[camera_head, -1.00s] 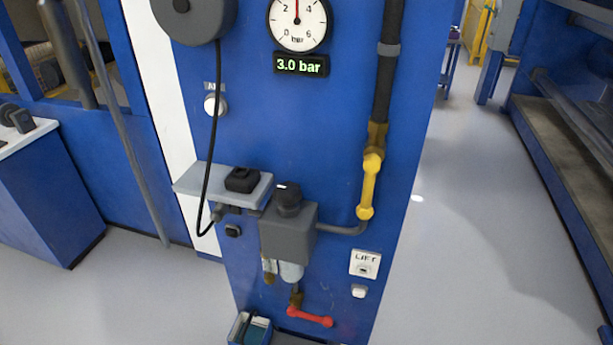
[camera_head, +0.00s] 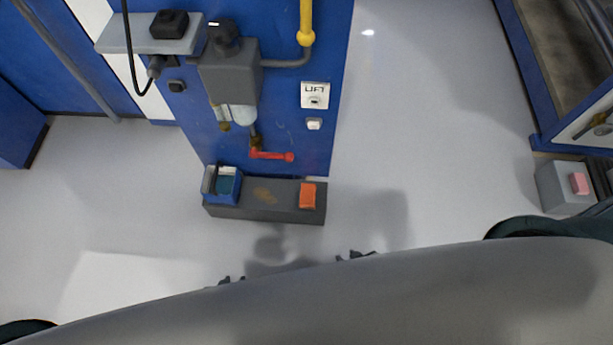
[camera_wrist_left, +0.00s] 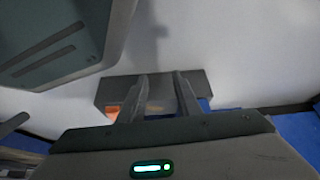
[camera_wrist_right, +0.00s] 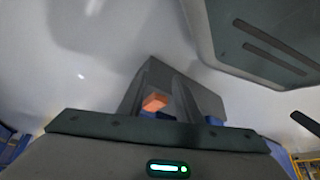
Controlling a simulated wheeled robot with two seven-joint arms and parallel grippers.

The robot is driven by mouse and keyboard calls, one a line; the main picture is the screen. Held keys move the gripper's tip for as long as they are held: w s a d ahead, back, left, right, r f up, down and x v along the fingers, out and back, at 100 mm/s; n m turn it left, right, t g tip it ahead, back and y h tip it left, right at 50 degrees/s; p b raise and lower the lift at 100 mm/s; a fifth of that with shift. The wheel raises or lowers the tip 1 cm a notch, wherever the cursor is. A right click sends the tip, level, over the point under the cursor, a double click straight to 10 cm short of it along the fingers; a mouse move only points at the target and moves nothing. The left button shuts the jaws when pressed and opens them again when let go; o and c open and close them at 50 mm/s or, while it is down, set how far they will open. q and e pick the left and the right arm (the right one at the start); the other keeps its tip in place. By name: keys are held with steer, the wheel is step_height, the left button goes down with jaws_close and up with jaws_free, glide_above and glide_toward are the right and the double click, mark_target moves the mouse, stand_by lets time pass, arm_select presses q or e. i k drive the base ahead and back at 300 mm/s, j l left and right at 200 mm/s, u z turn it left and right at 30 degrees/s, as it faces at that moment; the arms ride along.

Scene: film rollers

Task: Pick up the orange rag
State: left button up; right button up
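The orange rag (camera_head: 308,196) lies on the right end of a low dark grey plinth (camera_head: 262,200) at the foot of the blue panel. It also shows in the left wrist view (camera_wrist_left: 112,112), partly hidden by a finger, and in the right wrist view (camera_wrist_right: 154,102). My left gripper (camera_head: 231,280) and right gripper (camera_head: 356,255) barely show past my grey body, on the near side of the plinth, apart from the rag. In the wrist views, the fingers of my left gripper (camera_wrist_left: 160,76) and right gripper (camera_wrist_right: 160,84) stand apart with nothing between them.
A small blue bin (camera_head: 221,185) stands on the plinth's left end. Above it are a red-handled valve (camera_head: 272,155), a grey regulator box (camera_head: 229,75) and a shelf (camera_head: 125,37). A grey box with a pink top piece (camera_head: 579,183) stands at right. The floor around is clear.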

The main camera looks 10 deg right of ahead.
mark_target(308, 199)
steer(key=i+l+u, duration=0.15)
steer(key=l+u, duration=0.2)
steer(key=l, duration=0.8)
steer(key=l+u, duration=0.35)
steer(key=l, duration=0.8)
